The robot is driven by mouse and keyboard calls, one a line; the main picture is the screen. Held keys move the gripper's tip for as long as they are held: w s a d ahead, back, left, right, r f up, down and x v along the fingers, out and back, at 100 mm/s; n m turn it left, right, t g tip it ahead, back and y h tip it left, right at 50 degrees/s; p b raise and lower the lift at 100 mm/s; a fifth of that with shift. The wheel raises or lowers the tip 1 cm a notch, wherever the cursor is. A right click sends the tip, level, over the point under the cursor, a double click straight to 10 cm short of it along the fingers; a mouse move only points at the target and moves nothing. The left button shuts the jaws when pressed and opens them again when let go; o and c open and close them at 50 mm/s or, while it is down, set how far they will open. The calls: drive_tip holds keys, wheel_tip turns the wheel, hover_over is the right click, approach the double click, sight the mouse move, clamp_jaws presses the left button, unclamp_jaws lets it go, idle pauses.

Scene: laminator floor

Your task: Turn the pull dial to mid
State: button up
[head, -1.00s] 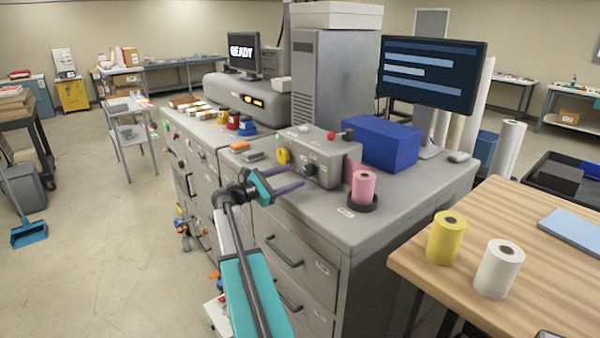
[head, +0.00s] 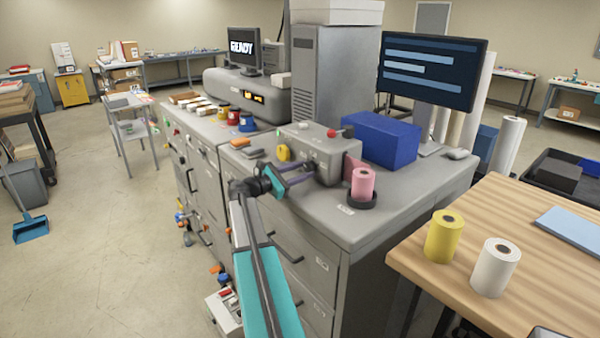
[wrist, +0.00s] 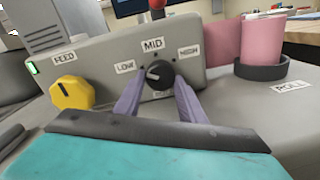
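The dial's pale pointer mark appears to face left, toward the LOW side. A label below the dial is mostly hidden. My gripper (wrist: 158,88) is open, with one purple finger on each side of the dial's lower part. I cannot tell whether the fingers touch it. In the head view my gripper (head: 308,173) reaches the box front and covers the dial.
A yellow FEED knob (wrist: 71,93) is left of the dial. A pink roll (head: 363,183) stands in a dark holder to the right. A red-topped lever (head: 334,132) and a blue box (head: 380,139) are on or behind the control box.

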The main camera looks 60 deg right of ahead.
drive_tip(key=shift+w+r, duration=0.1)
drive_tip(key=shift+c, duration=0.8)
drive_tip(key=shift+a, duration=0.15)
drive_tip(key=shift+m+b, duration=0.4)
drive_tip(key=shift+b, duration=0.4)
drive_tip(key=shift+d+b, duration=0.2)
drive_tip(key=shift+b, duration=0.1)
drive_tip(key=m+b, duration=0.5)
drive_tip(key=b, duration=0.2)
drive_tip(key=shift+w+m, duration=0.1)
drive_tip(key=shift+m, duration=0.2)
drive_tip(key=m+b, duration=0.3)
drive_tip(key=b, duration=0.1)
drive_tip(key=shift+r+b, duration=0.15)
drive_tip(key=shift+b, duration=0.25)
drive_tip(key=shift+r+m+b, duration=0.2)
drive_tip(key=shift+m+b, duration=0.75)
drive_tip(key=shift+m, duration=0.15)
drive_tip(key=shift+r, duration=0.1)
